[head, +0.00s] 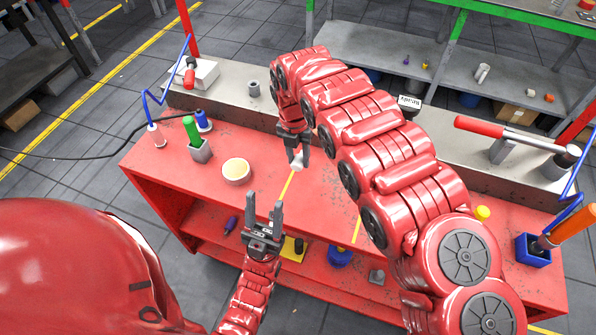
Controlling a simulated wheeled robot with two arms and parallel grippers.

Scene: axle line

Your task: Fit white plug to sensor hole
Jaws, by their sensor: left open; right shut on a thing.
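My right gripper (298,157) reaches down over the middle of the red workbench (318,200). It is shut on a small white piece (297,168), which looks like the white plug; the fingers partly hide it. I cannot tell whether the piece touches the bench top. My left gripper (264,208) is open and empty, fingers pointing up the picture, near the bench's front edge and below the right gripper. I cannot make out the sensor hole; my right arm covers much of the bench's right half.
A round tub (236,171) with a pale top stands left of the grippers. A green-handled tool in a grey holder (200,151) and a blue-topped piece (203,121) are further left. A red-handled hammer (510,133) lies at the back right. A blue box (533,250) stands at the right end.

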